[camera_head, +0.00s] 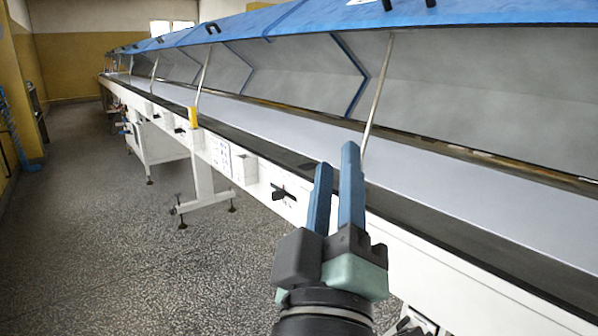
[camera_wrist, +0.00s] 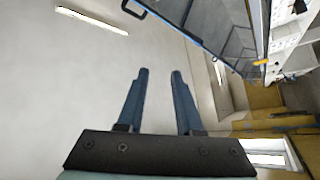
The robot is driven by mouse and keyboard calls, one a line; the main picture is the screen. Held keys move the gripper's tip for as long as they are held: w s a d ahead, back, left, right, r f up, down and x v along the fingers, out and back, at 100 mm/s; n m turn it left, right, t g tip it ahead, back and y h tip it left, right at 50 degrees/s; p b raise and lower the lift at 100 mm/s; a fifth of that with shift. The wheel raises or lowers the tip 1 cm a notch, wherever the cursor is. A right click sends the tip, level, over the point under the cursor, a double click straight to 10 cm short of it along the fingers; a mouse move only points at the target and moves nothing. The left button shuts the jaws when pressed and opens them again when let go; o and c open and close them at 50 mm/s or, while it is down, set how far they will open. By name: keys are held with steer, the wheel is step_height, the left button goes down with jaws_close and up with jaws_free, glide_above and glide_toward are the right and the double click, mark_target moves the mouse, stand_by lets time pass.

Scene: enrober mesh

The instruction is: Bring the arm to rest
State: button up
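My gripper (camera_head: 336,165) is raised in front of the long conveyor machine in the head view, with its two blue fingers pointing up. In the wrist view my gripper (camera_wrist: 160,73) shows both fingers apart with an empty gap between them. Nothing is held. Behind the fingers the wrist view shows pale ceiling and a ceiling lamp (camera_wrist: 92,20). In the head view the fingers overlap the machine's near edge; I cannot tell how far apart they are from it.
The conveyor machine (camera_head: 300,117) runs from right front to far left under a raised blue lid (camera_head: 290,22). Metal struts (camera_head: 376,95) hold the lid up. A yellow part (camera_head: 193,117) and black handles (camera_head: 283,193) sit on its side. The speckled floor (camera_head: 110,240) at left is clear.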

steer(key=s+a+r+m+t+y, duration=0.2)
steer(key=s+r+m, duration=0.25)
steer(key=r, duration=0.35)
steer(key=s+a+r+m+t+y, duration=0.1)
steer(key=s+a+r+m+t, duration=0.15)
steer(key=s+r+m, duration=0.4)
step_height(320, 180, up, 27)
steer(key=w+n+p, duration=0.2)
steer(key=p, duration=2.5)
steer(key=shift+w+d+n, duration=0.4)
steer(key=shift+f, duration=0.1)
